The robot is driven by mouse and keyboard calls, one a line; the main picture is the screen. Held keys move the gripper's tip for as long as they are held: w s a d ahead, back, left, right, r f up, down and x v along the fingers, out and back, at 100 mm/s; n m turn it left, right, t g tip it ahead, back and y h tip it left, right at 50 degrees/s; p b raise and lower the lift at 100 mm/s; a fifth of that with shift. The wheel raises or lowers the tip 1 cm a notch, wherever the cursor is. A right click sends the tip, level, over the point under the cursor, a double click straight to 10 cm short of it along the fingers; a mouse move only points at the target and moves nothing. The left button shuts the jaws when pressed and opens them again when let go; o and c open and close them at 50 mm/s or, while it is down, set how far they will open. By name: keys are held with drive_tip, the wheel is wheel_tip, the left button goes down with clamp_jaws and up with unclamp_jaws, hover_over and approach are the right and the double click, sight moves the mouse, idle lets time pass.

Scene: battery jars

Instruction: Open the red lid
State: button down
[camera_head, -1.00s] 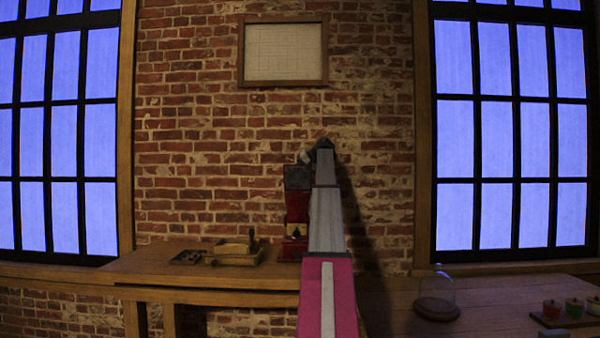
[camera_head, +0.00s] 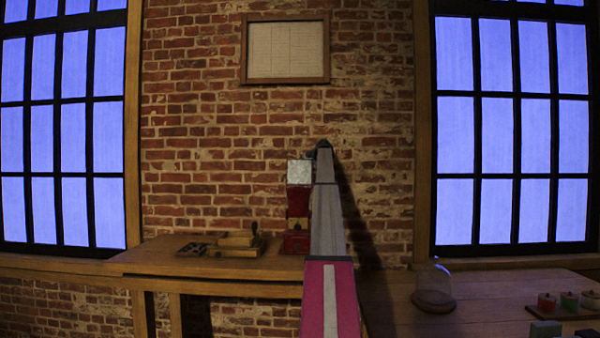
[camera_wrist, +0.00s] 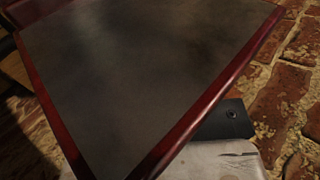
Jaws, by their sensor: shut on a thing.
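The red box (camera_head: 297,232) stands on the wooden workbench, just left of my raised arm. Above it a pale grey panel (camera_head: 299,172) stands up, seemingly the lid. In the wrist view a dark panel with a red frame (camera_wrist: 130,70), which I take for the red lid, fills most of the picture. My gripper (camera_wrist: 208,138) shows at the bottom as a pale block and a dark plate, partly hidden by the frame's red edge. It is shut at that edge; the exact contact is hidden. In the head view my arm hides most of the gripper.
The workbench (camera_head: 150,258) carries a wooden tool (camera_head: 236,243) and a dark tray (camera_head: 194,249). At right a glass dome (camera_head: 434,285) and small red and green jars (camera_head: 547,302) stand on a lower table. A brick wall is close behind.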

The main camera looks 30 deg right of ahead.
drive_tip(key=shift+f, duration=0.2)
idle(0.3)
drive_tip(key=c, duration=1)
unclamp_jaws()
drive_tip(key=shift+o, duration=0.2)
drive_tip(key=shift+r, duration=0.15)
